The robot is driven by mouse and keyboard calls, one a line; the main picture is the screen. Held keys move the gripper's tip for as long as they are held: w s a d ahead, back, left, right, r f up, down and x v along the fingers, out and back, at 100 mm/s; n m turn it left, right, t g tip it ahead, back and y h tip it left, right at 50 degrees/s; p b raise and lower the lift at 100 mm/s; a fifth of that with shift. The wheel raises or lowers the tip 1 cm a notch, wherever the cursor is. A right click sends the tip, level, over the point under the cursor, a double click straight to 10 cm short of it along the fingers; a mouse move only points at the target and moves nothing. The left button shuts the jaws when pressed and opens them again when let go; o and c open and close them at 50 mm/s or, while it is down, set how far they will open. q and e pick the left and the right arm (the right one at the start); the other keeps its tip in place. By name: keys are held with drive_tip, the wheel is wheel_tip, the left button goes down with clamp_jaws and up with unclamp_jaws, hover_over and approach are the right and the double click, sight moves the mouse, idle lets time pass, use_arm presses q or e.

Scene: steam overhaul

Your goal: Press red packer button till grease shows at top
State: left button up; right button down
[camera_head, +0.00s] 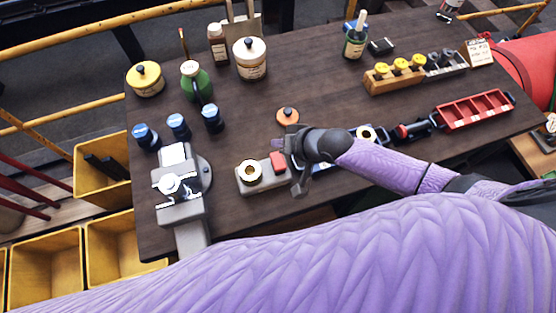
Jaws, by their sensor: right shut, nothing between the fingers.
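The packer (262,187) is a grey block on the dark wooden bench. No grease can be made out at the ring's top at this size. My left gripper is not in view.
A vise (178,200) stands left of the packer, with blue-capped jars (179,126) behind it. An orange-lidded tin (287,117) sits just behind the gripper. A red tray (474,110) and a wooden rack (400,75) are at the right. The bench's middle is clear.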

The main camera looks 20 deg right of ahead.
sight(277, 161)
wheel_tip(277, 161, down, 6)
drive_tip(key=b, duration=0.4)
drive_tip(key=shift+r+b, duration=0.15)
drive_tip(key=shift+b, duration=0.2)
drive_tip(key=shift+f+b, duration=0.35)
drive_tip(key=shift+f, duration=0.15)
idle(1.0)
drive_tip(key=shift+f, duration=0.4)
drive_tip(key=shift+f+b, duration=1.05)
drive_tip(key=shift+b, duration=0.05)
idle(0.6)
idle(0.4)
drive_tip(key=shift+r+p, duration=1.4)
drive_tip(key=shift+r, duration=0.05)
drive_tip(key=shift+r, duration=0.1)
